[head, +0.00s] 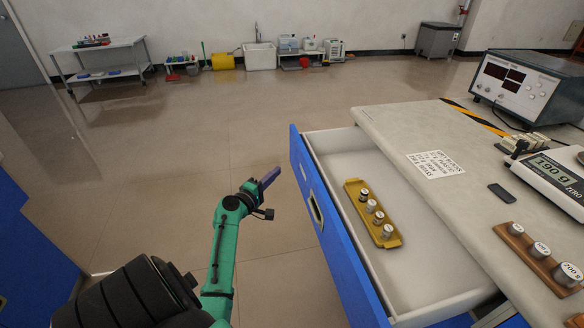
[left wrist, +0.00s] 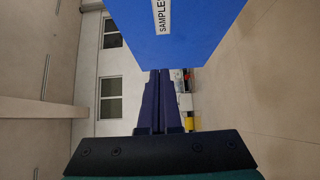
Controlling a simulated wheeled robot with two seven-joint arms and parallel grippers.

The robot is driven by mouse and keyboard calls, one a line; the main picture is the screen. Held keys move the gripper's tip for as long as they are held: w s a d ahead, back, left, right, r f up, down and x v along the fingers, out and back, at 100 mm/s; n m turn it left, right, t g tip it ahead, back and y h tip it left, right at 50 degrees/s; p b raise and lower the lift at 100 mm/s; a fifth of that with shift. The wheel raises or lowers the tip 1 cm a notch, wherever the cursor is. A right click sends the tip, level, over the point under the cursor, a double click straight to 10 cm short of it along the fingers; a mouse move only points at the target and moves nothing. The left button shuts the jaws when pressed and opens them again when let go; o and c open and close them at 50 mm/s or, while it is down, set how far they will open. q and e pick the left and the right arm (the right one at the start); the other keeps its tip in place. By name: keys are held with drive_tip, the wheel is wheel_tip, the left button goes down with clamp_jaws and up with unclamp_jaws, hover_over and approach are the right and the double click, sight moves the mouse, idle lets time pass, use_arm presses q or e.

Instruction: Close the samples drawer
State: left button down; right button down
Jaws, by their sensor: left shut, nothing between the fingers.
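The samples drawer (head: 343,244) is pulled out from the bench, with a blue front and pale inside. A yellow tray (head: 352,190) with several small metal weights lies in it. In the left wrist view the blue drawer front (left wrist: 200,35) shows at the top, with a white label (left wrist: 161,14) reading "SAMPLES". My left gripper (head: 271,177) is shut and empty, in front of the blue front near its far end. In the left wrist view its purple fingers (left wrist: 159,75) reach up to the front's lower edge; whether they touch it I cannot tell. My right gripper is not in view.
Open floor (head: 200,150) lies left of the drawer. Blue furniture (head: 30,255) stands at the left edge.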

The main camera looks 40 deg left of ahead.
sight(299, 160)
use_arm(q)
drive_tip(key=w, duration=0.3)
drive_tip(key=w+d, duration=0.1)
drive_tip(key=w, duration=0.2)
drive_tip(key=shift+d+p, duration=0.15)
drive_tip(key=shift+p, duration=0.15)
drive_tip(key=shift+w+d, duration=0.2)
drive_tip(key=shift+w, duration=0.05)
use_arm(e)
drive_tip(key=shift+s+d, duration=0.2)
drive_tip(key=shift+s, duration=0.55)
